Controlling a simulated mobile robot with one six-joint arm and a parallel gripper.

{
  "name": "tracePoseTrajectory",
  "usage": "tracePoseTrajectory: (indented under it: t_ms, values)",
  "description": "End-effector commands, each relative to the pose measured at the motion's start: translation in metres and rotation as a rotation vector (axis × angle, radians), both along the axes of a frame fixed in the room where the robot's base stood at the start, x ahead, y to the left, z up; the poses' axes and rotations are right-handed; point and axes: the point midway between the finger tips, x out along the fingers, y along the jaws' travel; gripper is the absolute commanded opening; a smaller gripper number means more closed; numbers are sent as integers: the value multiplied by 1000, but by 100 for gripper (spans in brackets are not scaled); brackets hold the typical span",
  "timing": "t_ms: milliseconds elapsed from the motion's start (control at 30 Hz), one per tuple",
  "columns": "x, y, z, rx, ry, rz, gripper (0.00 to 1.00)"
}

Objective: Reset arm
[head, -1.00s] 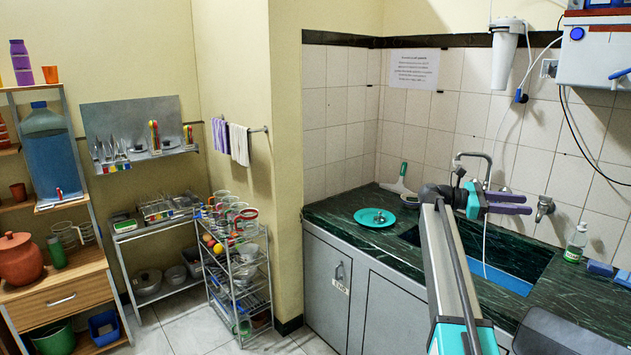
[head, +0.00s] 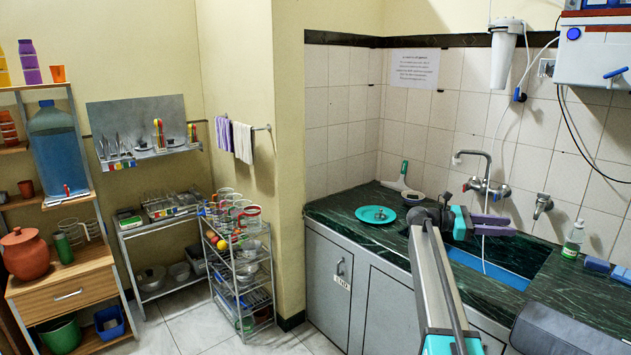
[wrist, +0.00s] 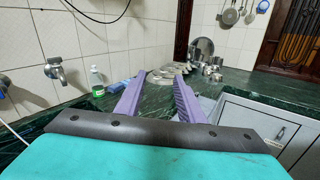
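My arm reaches forward over the green marble counter in the head view. My gripper (head: 510,225) has purple fingers that point right, across the sink area below the taps. In the wrist view, the two purple fingers of my gripper (wrist: 158,77) stand apart with nothing between them. The gripper is open and empty. Its dark wrist and teal body show behind the fingers. The water purifier (head: 606,60) hangs on the tiled wall at the upper right, above and apart from my gripper.
The sink (head: 490,265) lies under my arm, with a tap (head: 483,187) behind it. A teal plate (head: 375,214) lies on the counter to the left. A soap bottle (head: 573,240) stands to the right. A wire rack (head: 240,275) of dishes stands left of the cabinet.

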Motion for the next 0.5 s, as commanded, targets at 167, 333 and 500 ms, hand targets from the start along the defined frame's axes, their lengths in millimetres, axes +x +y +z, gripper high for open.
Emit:
tracePoseTrajectory:
  t_ms: [167,333,500]
  values:
    - [-5,15,-58,23,62,16,35]
    - [-18,32,-129,82,128,37,35]
    - [-40,49,-203,159,185,58,35]
